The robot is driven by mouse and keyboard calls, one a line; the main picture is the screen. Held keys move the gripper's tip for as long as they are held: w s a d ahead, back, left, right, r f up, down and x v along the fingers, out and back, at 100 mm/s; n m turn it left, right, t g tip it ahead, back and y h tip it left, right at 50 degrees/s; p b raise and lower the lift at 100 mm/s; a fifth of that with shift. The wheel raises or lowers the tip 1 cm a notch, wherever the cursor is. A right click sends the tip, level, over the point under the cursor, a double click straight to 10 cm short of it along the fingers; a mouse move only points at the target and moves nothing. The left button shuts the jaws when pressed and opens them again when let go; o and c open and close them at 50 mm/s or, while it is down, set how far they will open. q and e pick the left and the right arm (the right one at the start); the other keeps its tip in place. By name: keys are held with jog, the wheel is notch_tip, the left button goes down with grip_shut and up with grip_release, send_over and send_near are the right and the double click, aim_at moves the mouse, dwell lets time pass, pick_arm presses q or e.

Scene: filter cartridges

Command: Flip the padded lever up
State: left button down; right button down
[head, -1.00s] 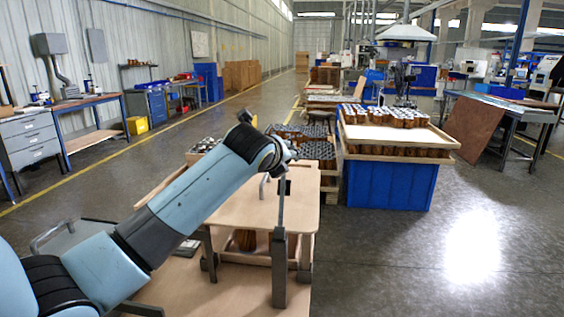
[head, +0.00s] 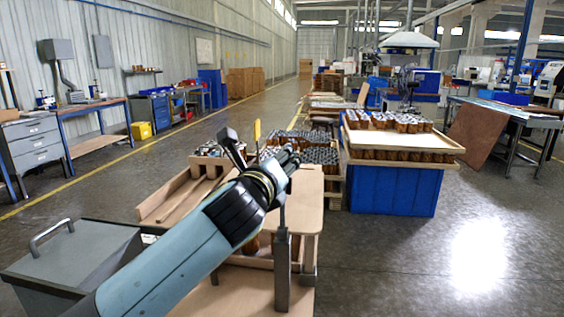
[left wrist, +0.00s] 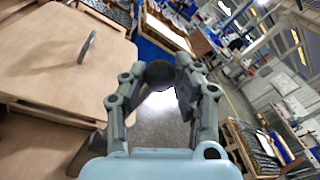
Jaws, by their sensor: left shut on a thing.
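A grey upright post (head: 283,262) stands at the front edge of a wooden-topped stand, with a thin lever rod (head: 282,217) rising from it. My left gripper (head: 288,163) is at the rod's upper end and hides it in the head view. In the left wrist view my left gripper (left wrist: 160,86) is shut on a dark round pad (left wrist: 159,72), which appears to be the lever's padded end. The rod below the pad is hard to make out there. My right gripper is not in view.
The wooden stand top (head: 308,190) lies beside the lever; a grey upright handle (left wrist: 87,46) stands on it. A grey lidded box (head: 75,262) is at lower left. A blue crate (head: 390,188) with a tray of cartridges stands behind right. Floor at right is clear.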

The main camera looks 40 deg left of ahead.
pick_arm(q)
jog(key=shift+s+f, duration=0.1)
jog(key=shift+f, duration=0.35)
jog(key=c, duration=1.2)
grip_release()
jog(key=shift+c, duration=0.2)
jog(key=o, duration=0.3)
jog(key=shift+s+r, duration=0.2)
jog(key=shift+o, duration=0.2)
jog(key=shift+w, duration=0.15)
jog(key=v, duration=1.2)
jog(key=shift+r, duration=0.1)
